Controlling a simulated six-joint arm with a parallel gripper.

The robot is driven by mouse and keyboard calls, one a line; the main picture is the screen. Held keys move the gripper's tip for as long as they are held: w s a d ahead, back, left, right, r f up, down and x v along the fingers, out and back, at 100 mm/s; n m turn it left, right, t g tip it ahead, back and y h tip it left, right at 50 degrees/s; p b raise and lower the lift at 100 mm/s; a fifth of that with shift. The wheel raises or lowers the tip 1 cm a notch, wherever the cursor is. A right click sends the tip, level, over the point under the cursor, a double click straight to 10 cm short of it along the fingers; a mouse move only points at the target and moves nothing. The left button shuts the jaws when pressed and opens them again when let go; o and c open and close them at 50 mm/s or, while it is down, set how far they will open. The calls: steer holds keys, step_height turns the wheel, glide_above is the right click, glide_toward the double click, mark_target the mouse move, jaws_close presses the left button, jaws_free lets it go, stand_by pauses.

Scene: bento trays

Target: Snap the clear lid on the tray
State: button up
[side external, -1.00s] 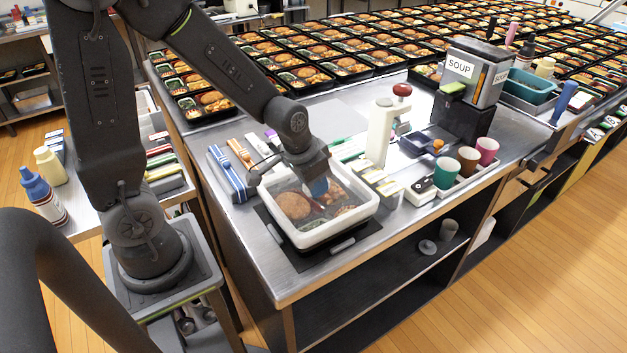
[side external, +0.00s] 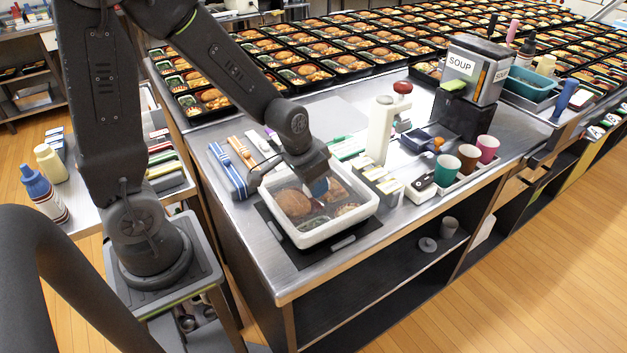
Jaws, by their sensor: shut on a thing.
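The clear lid (side external: 296,204) is faint, showing as a slight haze over the food. My gripper (side external: 319,189) points down over the tray's far middle, its blue tips shut on the lid. The grip point is partly hidden by the wrist. I cannot tell whether the lid's edges are seated on the rim all round.
Wrapped utensils (side external: 228,171) lie at the left. A white press-like stand (side external: 381,130) with a red knob, small boxes and cups (side external: 468,158) stand to the right. A soup dispenser (side external: 473,70) is behind them. Filled black trays cover the back. The counter edge is close in front.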

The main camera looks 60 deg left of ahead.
steer(key=shift+f, duration=0.4)
steer(key=shift+f, duration=0.35)
steer(key=shift+f, duration=0.4)
stand_by(0.4)
steer(key=o, duration=1)
steer(key=shift+c, duration=0.2)
steer(key=shift+o, duration=0.5)
steer(key=o, duration=0.5)
